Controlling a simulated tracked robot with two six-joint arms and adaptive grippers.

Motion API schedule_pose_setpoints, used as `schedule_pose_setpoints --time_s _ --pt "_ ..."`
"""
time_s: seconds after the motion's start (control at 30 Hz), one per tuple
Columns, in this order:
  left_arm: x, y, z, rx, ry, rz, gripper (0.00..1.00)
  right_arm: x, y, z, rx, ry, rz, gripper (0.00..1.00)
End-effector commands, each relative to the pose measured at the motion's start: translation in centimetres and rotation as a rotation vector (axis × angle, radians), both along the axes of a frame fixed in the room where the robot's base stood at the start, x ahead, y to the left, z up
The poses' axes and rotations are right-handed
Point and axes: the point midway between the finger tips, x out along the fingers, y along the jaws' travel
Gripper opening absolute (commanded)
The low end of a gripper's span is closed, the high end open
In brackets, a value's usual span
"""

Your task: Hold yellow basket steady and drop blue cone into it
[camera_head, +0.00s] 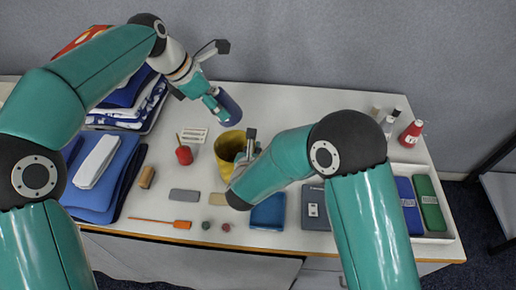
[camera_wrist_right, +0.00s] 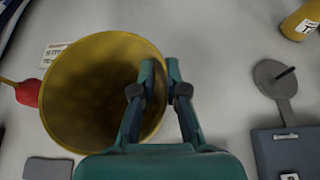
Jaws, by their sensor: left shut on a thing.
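The yellow basket (camera_head: 221,160) stands upright on the table, its round mouth open upward. In the right wrist view the basket (camera_wrist_right: 62,105) looks dark and empty inside. My right gripper (camera_wrist_right: 161,72) has one finger inside the mouth and one outside, close together on its right rim; it also shows in the head view (camera_head: 247,146), partly hidden by my arm. My left gripper (camera_head: 216,102) is shut on the dark blue cone (camera_head: 231,108) and holds it tilted above the table, behind the basket in the head view, apart from it.
A grey block (camera_head: 184,195), an orange tool (camera_head: 160,222) and a blue tray (camera_head: 268,212) are in front. Folded cloths (camera_head: 130,100) stack at left. The back middle of the table is clear.

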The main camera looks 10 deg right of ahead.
Motion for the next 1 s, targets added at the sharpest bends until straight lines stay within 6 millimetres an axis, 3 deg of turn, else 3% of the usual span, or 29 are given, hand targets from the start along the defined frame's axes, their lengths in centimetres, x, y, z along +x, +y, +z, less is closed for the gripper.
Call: schedule_pose_setpoints --time_s 0.37,1.0 --pt "0.0 0.0 -0.3 0.0 0.001 0.0 0.0 0.0 -0.1 0.0 0.0 0.001 -0.001 0.0" --pt "0.0 0.0 -4.8 0.0 0.001 0.0 0.0 0.0 -0.1 -0.1 0.0 0.002 -0.002 0.0"
